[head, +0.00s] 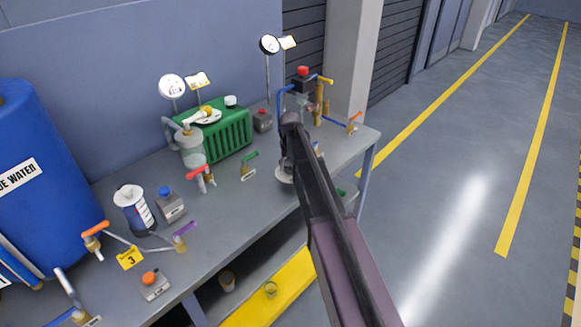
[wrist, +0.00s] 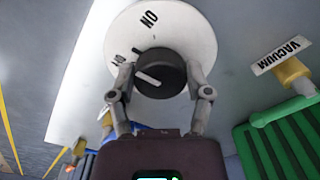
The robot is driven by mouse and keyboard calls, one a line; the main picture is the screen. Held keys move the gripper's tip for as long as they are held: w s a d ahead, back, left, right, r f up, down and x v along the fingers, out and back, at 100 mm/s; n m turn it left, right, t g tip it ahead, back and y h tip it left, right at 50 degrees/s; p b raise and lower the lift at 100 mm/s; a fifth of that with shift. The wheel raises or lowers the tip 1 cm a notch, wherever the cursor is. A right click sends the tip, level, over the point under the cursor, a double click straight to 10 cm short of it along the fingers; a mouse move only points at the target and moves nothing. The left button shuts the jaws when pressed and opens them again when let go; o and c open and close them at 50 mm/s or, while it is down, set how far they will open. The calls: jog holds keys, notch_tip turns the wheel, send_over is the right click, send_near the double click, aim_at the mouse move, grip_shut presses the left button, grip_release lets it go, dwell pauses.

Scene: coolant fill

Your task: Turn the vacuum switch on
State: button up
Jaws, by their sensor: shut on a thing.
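The vacuum switch is a black knob (wrist: 162,85) on a round white plate (wrist: 190,30) marked ON and OFF, in the wrist view. The white line on the knob points up and left, on the OFF side, away from the ON mark. My gripper (wrist: 161,75) has one finger on each side of the knob and is shut on it. A VACUUM label (wrist: 284,56) is to the right of the plate. In the head view my arm hides the knob and most of my gripper; a bit of the pale plate (head: 284,178) shows beside it.
The bench (head: 225,210) carries a green ribbed machine (head: 225,137), valves with coloured handles, gauges on stems and grey button boxes (head: 154,286). A blue drum (head: 50,150) stands at the left. Blue and brass piping (head: 318,95) stands close behind my gripper. The floor at right is clear.

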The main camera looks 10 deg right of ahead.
jog(key=m, duration=0.4)
jog(key=shift+m, duration=0.3)
jog(key=m, duration=0.4)
jog(key=shift+w+a, duration=0.1)
jog(key=shift+a, duration=0.05)
jog(key=o, duration=1.1)
jog(key=shift+o, duration=0.2)
jog(key=shift+r, duration=0.1)
